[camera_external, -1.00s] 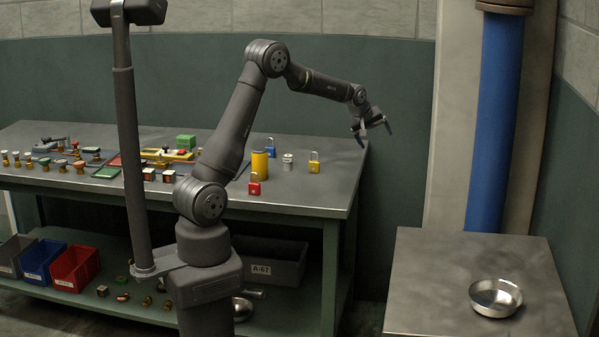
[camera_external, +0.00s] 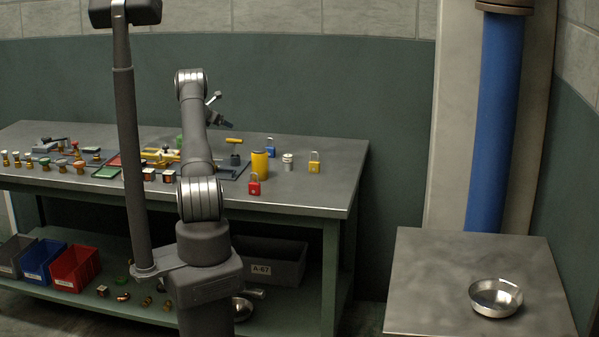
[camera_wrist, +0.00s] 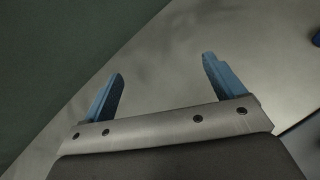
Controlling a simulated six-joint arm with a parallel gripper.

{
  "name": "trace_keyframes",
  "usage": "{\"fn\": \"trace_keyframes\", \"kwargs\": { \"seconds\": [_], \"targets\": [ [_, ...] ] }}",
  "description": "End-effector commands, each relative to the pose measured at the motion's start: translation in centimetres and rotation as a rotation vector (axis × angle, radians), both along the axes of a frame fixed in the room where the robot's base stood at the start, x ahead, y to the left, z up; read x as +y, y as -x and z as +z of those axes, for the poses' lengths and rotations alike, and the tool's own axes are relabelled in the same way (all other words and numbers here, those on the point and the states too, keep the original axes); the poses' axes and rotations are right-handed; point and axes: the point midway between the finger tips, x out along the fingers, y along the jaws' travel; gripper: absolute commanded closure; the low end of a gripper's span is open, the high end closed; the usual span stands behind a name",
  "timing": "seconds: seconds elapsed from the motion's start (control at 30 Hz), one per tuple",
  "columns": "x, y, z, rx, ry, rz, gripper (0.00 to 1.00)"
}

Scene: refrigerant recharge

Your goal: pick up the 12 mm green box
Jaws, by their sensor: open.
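A green block (camera_external: 179,138) stands at the back of the workbench, mostly hidden behind my arm. A flat green-topped piece (camera_external: 106,172) lies near the bench's front left. I cannot tell which green piece is the 12 mm box, as no size can be read. My gripper (camera_external: 222,110) is above the back of the bench, right of the green block and apart from it. In the wrist view my gripper (camera_wrist: 163,66) shows two blue fingers spread wide with nothing between them. No green box shows in the wrist view.
The workbench (camera_external: 320,195) has free room at its right end. A yellow cylinder (camera_external: 260,164), a red padlock (camera_external: 254,184), a blue padlock (camera_external: 270,146) and a yellow padlock (camera_external: 314,162) stand right of my arm. Several valves and trays crowd the left. A steel bowl (camera_external: 495,297) sits on a side table.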

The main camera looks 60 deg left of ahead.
Motion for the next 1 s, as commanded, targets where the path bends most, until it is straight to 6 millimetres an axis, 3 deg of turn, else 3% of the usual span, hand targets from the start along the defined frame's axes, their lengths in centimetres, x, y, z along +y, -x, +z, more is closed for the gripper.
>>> {"fn": "trace_keyframes", "kwargs": {
  "seconds": [0.03,0.1,0.2,0.3,0.77,0.9,1.0],
  "targets": [
    [2.3,3.3,-0.2,-0.049,0.031,0.072,0.13],
    [4.7,6.8,-0.2,-0.118,0.068,0.152,0.13],
    [6.9,10.6,-0.2,-0.190,0.104,0.234,0.13],
    [8.0,12.7,-0.1,-0.232,0.122,0.277,0.13],
    [8.3,13.3,-4.6,-0.245,0.130,0.291,0.13],
    [8.3,13.3,-7.3,-0.245,0.132,0.291,0.13],
    [9.0,12.3,-7.7,-0.244,0.127,0.288,0.13]
  ]
}}
